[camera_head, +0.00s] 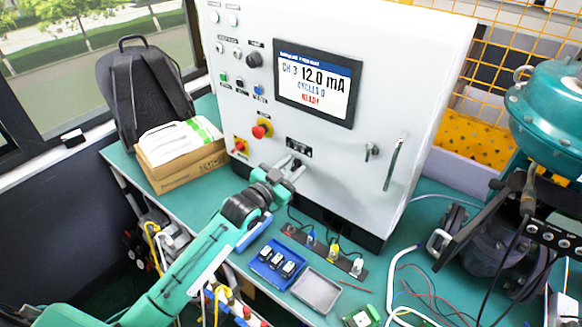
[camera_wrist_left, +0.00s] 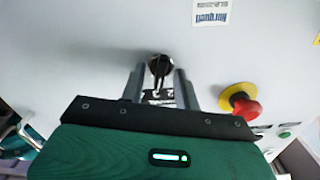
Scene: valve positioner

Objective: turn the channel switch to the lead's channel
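The white cabinet (camera_head: 345,140) carries a screen (camera_head: 318,82) reading "CH 3 12.0 mA", with "READY" in red below. My left gripper (camera_head: 289,172) is at the cabinet's lower front, at a small dark switch under a black label plate (camera_head: 298,147). In the left wrist view the black switch knob (camera_wrist_left: 160,66) lies between the two grey fingers of the left gripper (camera_wrist_left: 160,76). The fingers are open, with a gap visible on both sides of the knob. The knob's setting is hard to read. My right gripper is not in view.
A red-and-yellow emergency button (camera_head: 262,129) is left of the switch. Below, a strip (camera_head: 322,249) holds blue, yellow and white connectors with dark leads. A blue tray (camera_head: 277,262) and an empty grey tray (camera_head: 316,291) lie on the table. A teal valve actuator (camera_head: 550,108) stands right.

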